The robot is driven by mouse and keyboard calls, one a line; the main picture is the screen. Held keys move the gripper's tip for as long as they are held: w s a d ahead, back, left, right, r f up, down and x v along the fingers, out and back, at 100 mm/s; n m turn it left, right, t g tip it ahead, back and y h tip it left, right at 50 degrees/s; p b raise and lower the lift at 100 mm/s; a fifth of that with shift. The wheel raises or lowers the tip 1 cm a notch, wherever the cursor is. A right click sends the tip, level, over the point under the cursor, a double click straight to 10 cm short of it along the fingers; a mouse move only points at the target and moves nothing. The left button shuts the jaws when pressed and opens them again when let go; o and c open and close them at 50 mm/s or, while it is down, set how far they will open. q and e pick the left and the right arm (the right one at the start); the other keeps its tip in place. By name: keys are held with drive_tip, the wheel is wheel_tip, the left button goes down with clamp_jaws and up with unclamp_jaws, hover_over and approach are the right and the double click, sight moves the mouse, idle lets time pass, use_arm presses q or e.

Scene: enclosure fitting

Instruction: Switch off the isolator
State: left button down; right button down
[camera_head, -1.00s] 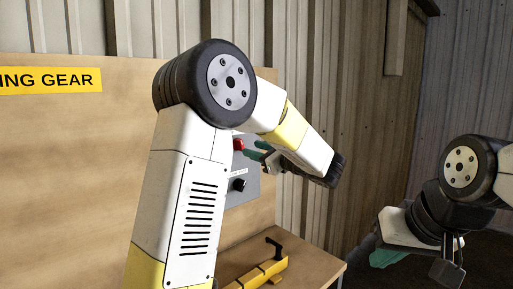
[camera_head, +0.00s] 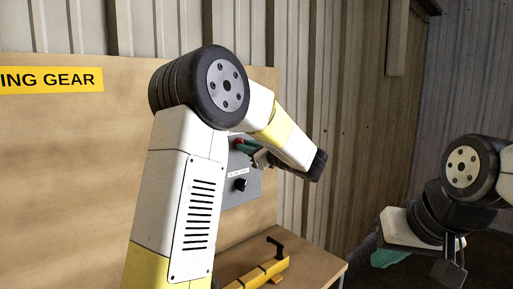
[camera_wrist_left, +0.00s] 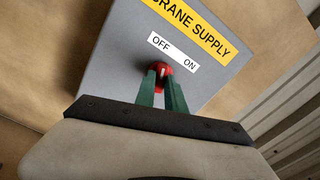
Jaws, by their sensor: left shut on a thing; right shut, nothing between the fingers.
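The isolator is a grey panel (camera_wrist_left: 120,55) with a yellow "CRANE SUPPLY" label and a white OFF/ON plate (camera_wrist_left: 173,52). Its red knob (camera_wrist_left: 163,68) sits below the plate, with a pale pointer mark that looks near upright; which word it points at I cannot tell. My left gripper (camera_wrist_left: 161,82) has its green fingers shut on the red knob, facing the panel. In the head view the panel (camera_head: 245,190) and the red knob (camera_head: 239,143) are partly hidden by my left arm. My right gripper (camera_head: 390,258) is shut and empty at the lower right, away from the panel.
A black knob (camera_head: 240,185) is lower on the same panel. A yellow bar-shaped object with a black handle (camera_head: 262,272) lies on the wooden bench (camera_head: 315,265). A yellow sign (camera_head: 50,80) is on the wooden board. Corrugated wall stands behind.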

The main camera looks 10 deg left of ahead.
use_arm(q)
drive_tip(key=shift+n, duration=1)
drive_tip(key=c, duration=1.4)
unclamp_jaws()
drive_tip(key=v, duration=0.7)
drive_tip(key=shift+s+d, duration=0.25)
drive_tip(key=shift+d, duration=0.1)
